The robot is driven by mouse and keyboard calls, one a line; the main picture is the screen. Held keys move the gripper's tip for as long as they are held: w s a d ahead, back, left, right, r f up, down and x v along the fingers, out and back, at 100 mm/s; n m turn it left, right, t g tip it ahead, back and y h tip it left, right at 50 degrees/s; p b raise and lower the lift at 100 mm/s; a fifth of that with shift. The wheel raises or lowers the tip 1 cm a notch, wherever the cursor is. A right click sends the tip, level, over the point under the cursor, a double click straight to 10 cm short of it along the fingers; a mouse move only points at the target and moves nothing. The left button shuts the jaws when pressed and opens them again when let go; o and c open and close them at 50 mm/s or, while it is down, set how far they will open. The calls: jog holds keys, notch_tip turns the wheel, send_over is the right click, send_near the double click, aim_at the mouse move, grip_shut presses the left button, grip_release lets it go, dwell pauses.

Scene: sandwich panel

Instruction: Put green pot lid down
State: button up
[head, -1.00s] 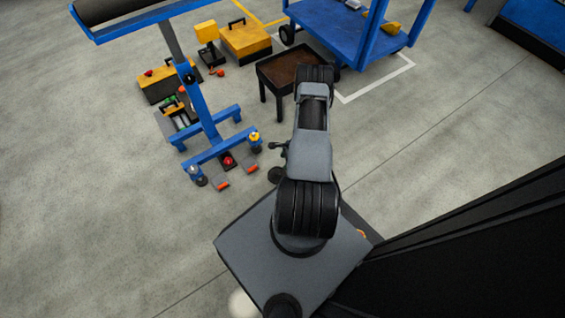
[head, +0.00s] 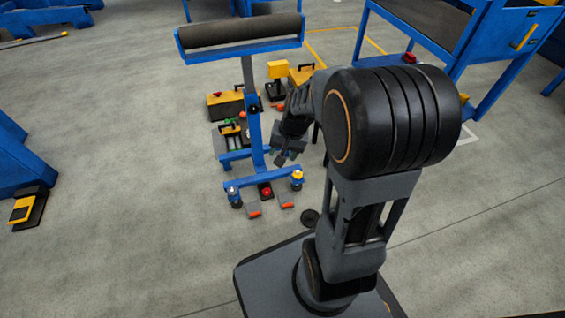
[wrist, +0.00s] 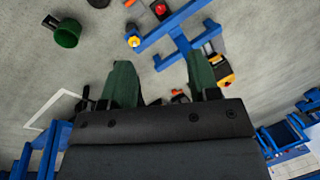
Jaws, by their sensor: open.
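A green round thing (wrist: 67,33), deep like a cup and with a dark stub at its side, rests on the floor in the wrist view. It seems to be the green pot lid, and it shows as a dark round shape in the head view (head: 310,217), in front of my base. My gripper (head: 287,157) hangs over the floor beside the blue stand, above and apart from the green thing. In the wrist view the two green fingers of my gripper (wrist: 160,80) are spread, with nothing seen held between them.
The blue roller stand (head: 258,120) is close to the left of my gripper, with small parts around its foot. Yellow toolboxes (head: 300,74) are behind it. A blue cart (head: 440,35) is at the right.

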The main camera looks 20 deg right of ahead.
jog(key=s+a+r+n+h, duration=0.1)
jog(key=s+a+r+n, duration=0.1)
jog(key=s+r+n, duration=0.1)
jog(key=s+a+r+n+t+h, duration=0.1)
jog(key=s+a+r+n, duration=0.1)
jog(key=s, duration=0.4)
jog(key=shift+s+a+r+n, duration=0.25)
jog(key=shift+r+n, duration=0.35)
jog(key=shift+r, duration=0.65)
jog(key=shift+w, duration=0.1)
